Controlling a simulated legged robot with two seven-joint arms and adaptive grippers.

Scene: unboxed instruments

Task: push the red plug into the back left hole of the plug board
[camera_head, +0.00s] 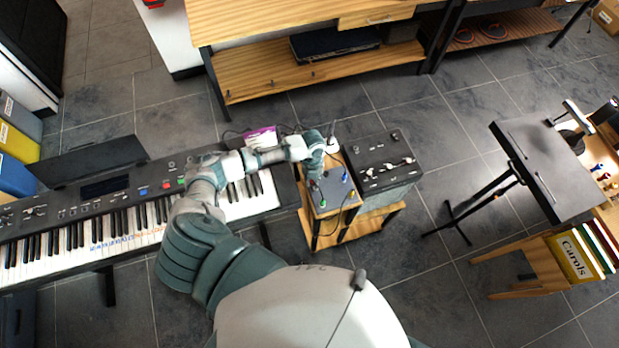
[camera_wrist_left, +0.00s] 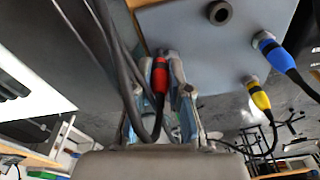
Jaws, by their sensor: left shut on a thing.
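The grey-blue plug board (camera_head: 331,196) stands on a small wooden stand in the head view. In the left wrist view the board (camera_wrist_left: 190,30) fills the upper middle. My left gripper (camera_head: 314,178) is over the board's left part. In the wrist view its fingers (camera_wrist_left: 160,82) are shut on the red plug (camera_wrist_left: 160,76), whose black cable hangs down. The red plug's tip points at the board; I cannot tell whether it is in a hole. A blue plug (camera_wrist_left: 272,47) and a yellow plug (camera_wrist_left: 260,98) sit in the board. A dark round socket (camera_wrist_left: 220,13) is empty.
A black mixer box (camera_head: 382,165) stands just right of the board. A keyboard (camera_head: 110,215) is on the left, under my left arm. Loose black cables (camera_wrist_left: 105,40) run close beside the gripper. A black music stand (camera_head: 545,165) is farther right.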

